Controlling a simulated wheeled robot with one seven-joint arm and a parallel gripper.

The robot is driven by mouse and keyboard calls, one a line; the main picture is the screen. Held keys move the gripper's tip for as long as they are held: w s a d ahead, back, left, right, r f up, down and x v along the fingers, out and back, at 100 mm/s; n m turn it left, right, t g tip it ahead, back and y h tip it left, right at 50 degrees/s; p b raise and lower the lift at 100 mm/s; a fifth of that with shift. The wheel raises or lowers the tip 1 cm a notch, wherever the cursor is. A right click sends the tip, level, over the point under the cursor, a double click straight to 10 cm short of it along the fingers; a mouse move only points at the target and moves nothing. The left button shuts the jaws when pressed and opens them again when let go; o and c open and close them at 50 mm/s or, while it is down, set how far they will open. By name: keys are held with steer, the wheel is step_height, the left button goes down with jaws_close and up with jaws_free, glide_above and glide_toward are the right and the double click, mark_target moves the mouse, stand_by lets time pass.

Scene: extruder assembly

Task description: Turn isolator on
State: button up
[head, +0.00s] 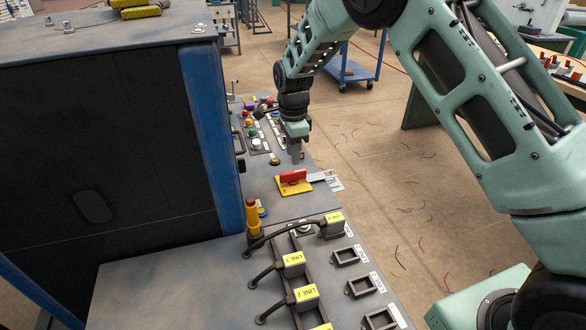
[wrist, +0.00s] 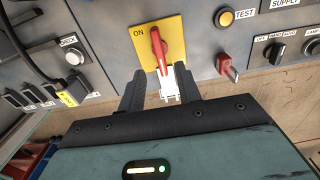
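The isolator (head: 294,184) is a red rotary handle on a yellow plate, set on the grey console. In the wrist view the isolator's red handle (wrist: 158,45) stands close to upright on the plate, with the word ON at the plate's left side. My gripper (head: 296,158) points down just behind the handle in the head view. In the wrist view my gripper (wrist: 160,84) is open, with one dark finger on each side of the handle's lower end. A pale slotted piece sits between the fingers below the handle. I cannot tell whether the fingers touch anything.
A red padlock-like part (wrist: 224,65) sits right of the plate, near the yellow TEST button (wrist: 226,18). A CHECK knob (wrist: 73,56) is on the left. Cabled plugs (head: 294,264) and empty sockets (head: 361,286) occupy the near console. Open floor lies beyond its right edge.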

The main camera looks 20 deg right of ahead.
mark_target(293, 172)
step_height(293, 172, down, 6)
steer(key=shift+f, duration=0.1)
stand_by(0.4)
jaws_close()
